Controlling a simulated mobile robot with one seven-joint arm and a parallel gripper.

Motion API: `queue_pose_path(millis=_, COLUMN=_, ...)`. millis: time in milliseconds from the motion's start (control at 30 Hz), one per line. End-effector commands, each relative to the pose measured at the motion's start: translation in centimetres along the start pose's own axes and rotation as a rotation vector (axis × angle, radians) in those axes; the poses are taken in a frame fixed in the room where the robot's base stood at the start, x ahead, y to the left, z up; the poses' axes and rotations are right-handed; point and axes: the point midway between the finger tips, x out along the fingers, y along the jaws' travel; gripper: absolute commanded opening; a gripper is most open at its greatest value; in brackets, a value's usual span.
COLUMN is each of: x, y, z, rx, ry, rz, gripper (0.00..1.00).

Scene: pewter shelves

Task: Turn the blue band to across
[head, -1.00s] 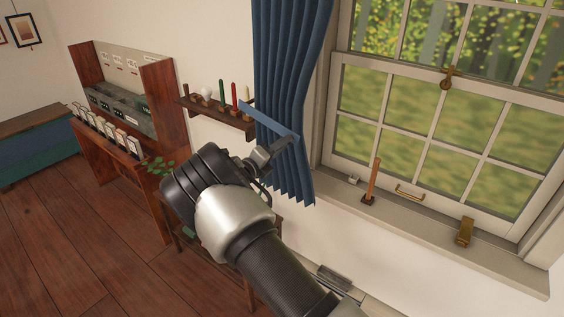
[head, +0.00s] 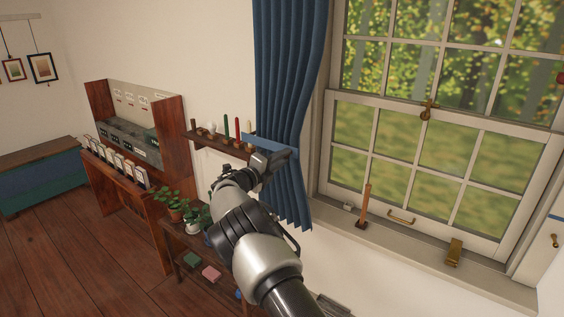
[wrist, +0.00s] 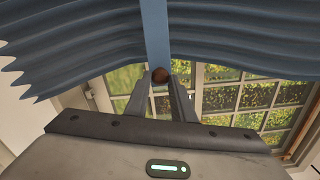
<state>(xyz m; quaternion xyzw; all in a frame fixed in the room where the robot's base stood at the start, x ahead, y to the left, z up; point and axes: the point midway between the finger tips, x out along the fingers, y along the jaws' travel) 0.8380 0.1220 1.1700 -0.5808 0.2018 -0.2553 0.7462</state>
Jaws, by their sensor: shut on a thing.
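The blue band (head: 268,142) is a flat strip that stretches across the front of the blue curtain (head: 290,60) toward the small wall shelf. In the wrist view the band (wrist: 155,30) runs up between the curtain's folds, with a round brown knob (wrist: 160,74) at its near end. My gripper (head: 281,157) is at the right part of the band, beside the curtain. In the wrist view my gripper's fingers (wrist: 160,85) close on the band's knob end. The band's far end is cut off there.
A wall shelf (head: 215,144) with several candles is just left of the band. The window sill (head: 410,243) at right holds a tall orange-brown stick (head: 365,205) and a brass piece (head: 454,252). Potted plants (head: 172,205) stand on a low stand below my arm.

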Motion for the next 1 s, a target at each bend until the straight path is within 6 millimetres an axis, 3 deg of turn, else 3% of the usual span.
queue_pose_path(millis=267, x=0.0, y=-0.4, z=0.2, rx=-0.001, ry=-0.003, rz=-0.006, gripper=0.0)
queue_pose_path(millis=300, x=0.0, y=-0.4, z=0.2, rx=-0.001, ry=-0.003, rz=-0.007, gripper=0.26)
queue_pose_path(millis=400, x=0.0, y=-0.4, z=0.2, rx=0.0, ry=-0.003, rz=-0.006, gripper=0.41)
queue_pose_path(millis=767, x=-0.4, y=-0.2, z=0.2, rx=0.0, ry=-0.003, rz=-0.003, gripper=0.41)
queue_pose_path(millis=1000, x=-4.5, y=-0.1, z=0.3, rx=-0.001, ry=-0.006, rz=-0.001, gripper=0.41)
